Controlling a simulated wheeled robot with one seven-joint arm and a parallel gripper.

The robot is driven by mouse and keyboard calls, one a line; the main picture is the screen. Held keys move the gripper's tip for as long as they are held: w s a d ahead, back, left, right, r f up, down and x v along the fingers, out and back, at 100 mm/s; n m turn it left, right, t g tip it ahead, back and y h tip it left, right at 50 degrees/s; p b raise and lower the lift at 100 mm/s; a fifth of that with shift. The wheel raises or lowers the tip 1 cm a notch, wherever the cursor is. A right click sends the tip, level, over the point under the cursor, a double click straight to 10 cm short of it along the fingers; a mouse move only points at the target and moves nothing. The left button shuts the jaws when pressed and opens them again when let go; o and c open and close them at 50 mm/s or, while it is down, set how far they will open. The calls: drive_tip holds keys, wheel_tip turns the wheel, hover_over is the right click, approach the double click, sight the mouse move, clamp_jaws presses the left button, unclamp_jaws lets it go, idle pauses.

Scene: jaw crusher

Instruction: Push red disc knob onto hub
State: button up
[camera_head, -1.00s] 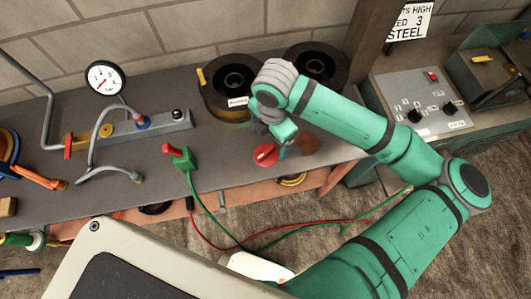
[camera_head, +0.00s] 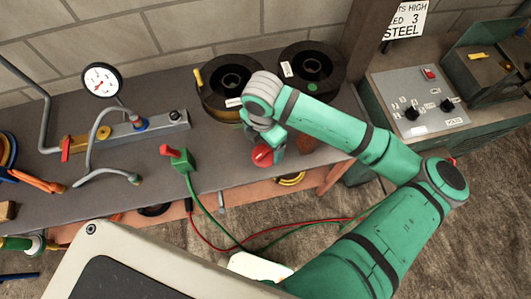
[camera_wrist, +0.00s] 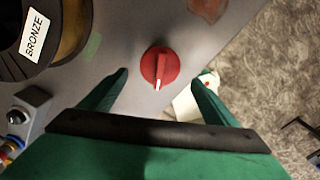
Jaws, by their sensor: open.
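The red disc knob (camera_head: 262,155), a round disc with a raised grip bar and a white mark, is on the grey bench (camera_head: 215,170) near its front edge. In the wrist view the knob (camera_wrist: 160,67) shows between and beyond the two green fingers. My gripper (camera_wrist: 165,76) is open and empty, its fingers on either side of the knob in the picture. In the head view my gripper (camera_head: 270,140) is right over the knob and partly covers it. I cannot tell whether the fingers touch it. I cannot make out a bare hub for it.
Spools (camera_head: 230,80) stand behind the gripper; one is labelled BRONZE. A control panel (camera_head: 418,100) with black knobs is at right. Cables hang at the bench front.

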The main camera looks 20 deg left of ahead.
sight(265, 150)
drive_tip(key=shift+f, duration=0.15)
drive_tip(key=shift+w+d+f, duration=0.1)
drive_tip(key=shift+w+f, duration=0.1)
drive_tip(key=shift+f, duration=1.1)
drive_tip(key=shift+w+d+f, duration=0.1)
drive_tip(key=shift+w+f, duration=0.1)
drive_tip(key=shift+f, duration=1.1)
drive_tip(key=c, duration=1)
